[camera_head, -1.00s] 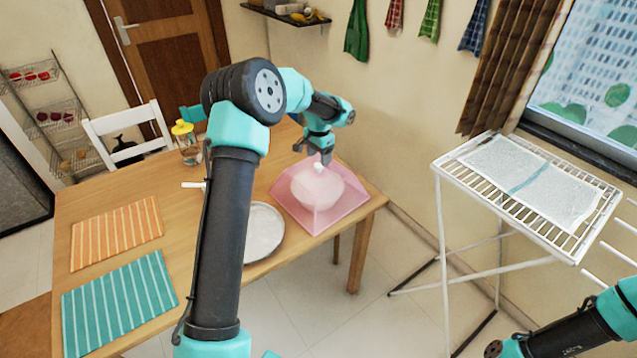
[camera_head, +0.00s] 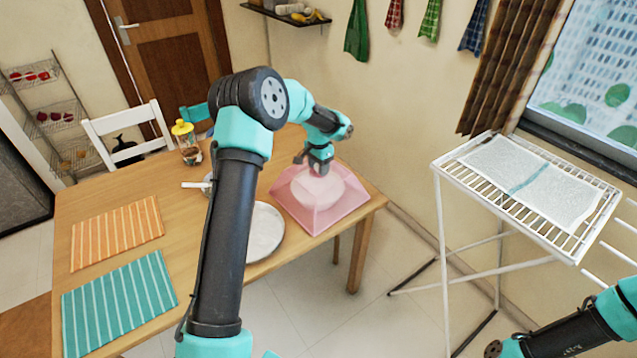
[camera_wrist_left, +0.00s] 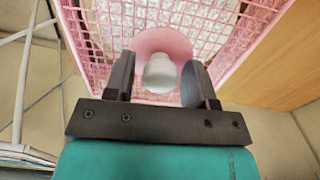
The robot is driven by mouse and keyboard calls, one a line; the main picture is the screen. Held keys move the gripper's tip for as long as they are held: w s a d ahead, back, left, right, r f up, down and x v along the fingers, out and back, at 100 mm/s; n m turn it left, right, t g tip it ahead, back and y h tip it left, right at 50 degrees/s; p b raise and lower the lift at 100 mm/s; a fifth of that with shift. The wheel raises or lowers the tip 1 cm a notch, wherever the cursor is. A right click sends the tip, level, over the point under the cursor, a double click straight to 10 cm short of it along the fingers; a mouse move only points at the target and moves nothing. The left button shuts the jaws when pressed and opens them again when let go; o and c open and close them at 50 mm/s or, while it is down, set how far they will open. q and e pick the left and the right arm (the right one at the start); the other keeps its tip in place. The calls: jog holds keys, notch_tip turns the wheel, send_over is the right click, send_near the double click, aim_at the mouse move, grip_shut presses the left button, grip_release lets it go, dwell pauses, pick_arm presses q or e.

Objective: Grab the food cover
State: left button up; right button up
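The pink mesh food cover (camera_head: 313,213) sits on the right corner of the wooden table, with a pale round shape inside it. My left gripper (camera_head: 319,170) is at the top of the cover. In the left wrist view, the cover's white knob (camera_wrist_left: 160,73) stands between the two dark fingers of my left gripper (camera_wrist_left: 161,82), with gaps visible on both sides. The gripper is open around the knob. The pink mesh (camera_wrist_left: 245,22) fills the upper part of that view. My right arm shows at the lower right of the head view, but its fingers cannot be made out.
A white plate (camera_head: 264,232) lies left of the cover. Orange (camera_head: 117,233) and teal (camera_head: 119,303) striped placemats lie on the left of the table (camera_head: 180,240). A yellow-lidded jar (camera_head: 187,142) stands at the back. A white drying rack (camera_head: 440,215) stands to the right.

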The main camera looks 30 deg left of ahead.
pick_arm(q)
grip_shut()
dwell(0.4)
notch_tip(320, 180, up, 10)
jog(key=shift+r, duration=0.1)
dwell(0.5)
dwell(0.3)
